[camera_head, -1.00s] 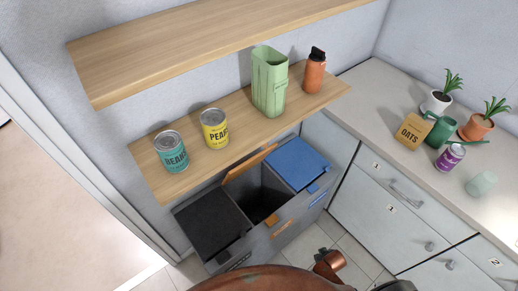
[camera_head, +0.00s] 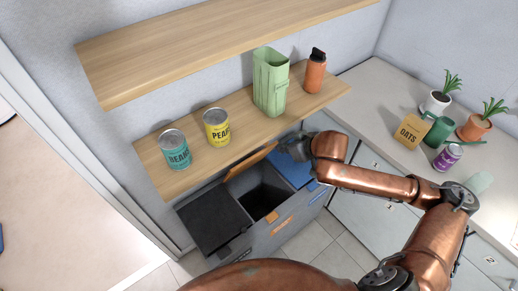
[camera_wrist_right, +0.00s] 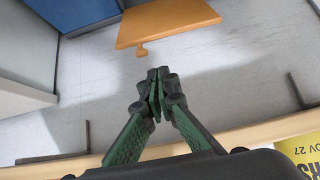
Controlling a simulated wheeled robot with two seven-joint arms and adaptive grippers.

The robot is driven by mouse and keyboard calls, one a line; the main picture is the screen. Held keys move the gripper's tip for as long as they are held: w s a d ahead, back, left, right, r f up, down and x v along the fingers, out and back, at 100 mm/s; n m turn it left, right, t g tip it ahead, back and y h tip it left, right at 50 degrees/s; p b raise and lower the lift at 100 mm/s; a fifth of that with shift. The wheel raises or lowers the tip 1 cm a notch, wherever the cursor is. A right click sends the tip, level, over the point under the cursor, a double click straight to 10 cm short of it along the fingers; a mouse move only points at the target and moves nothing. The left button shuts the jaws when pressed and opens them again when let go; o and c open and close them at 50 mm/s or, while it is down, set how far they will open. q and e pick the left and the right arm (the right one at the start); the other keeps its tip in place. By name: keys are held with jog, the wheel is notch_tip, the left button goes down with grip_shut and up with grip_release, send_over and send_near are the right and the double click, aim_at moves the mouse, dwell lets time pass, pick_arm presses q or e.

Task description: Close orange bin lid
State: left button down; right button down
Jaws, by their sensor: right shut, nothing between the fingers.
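The orange bin lid (camera_head: 250,161) stands raised at the back of the middle bin (camera_head: 264,200), whose dark opening is uncovered. In the right wrist view the orange lid (camera_wrist_right: 166,24) is a flat panel with a small tab at its edge. My right gripper (camera_head: 286,146) is close to the right end of the lid, above the blue lid. In the right wrist view its fingers (camera_wrist_right: 158,82) are shut and empty, with a gap between them and the lid. My left gripper is not in view.
A black lid (camera_head: 212,218) covers the left bin and a blue lid (camera_head: 291,168) the right one. A wooden shelf (camera_head: 240,133) overhangs the bins, with two cans, a green container (camera_head: 270,85) and an orange bottle (camera_head: 315,73). A counter stands at right.

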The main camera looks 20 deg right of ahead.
aim_at(260, 154)
jog(key=b+x, duration=0.4)
jog(key=x, duration=1.4)
jog(key=shift+w+f, duration=0.2)
jog(key=shift+w, duration=0.15)
jog(key=shift+w+a+f+b, duration=0.2)
jog(key=shift+w+f+b, duration=0.1)
jog(key=shift+w+f, duration=0.05)
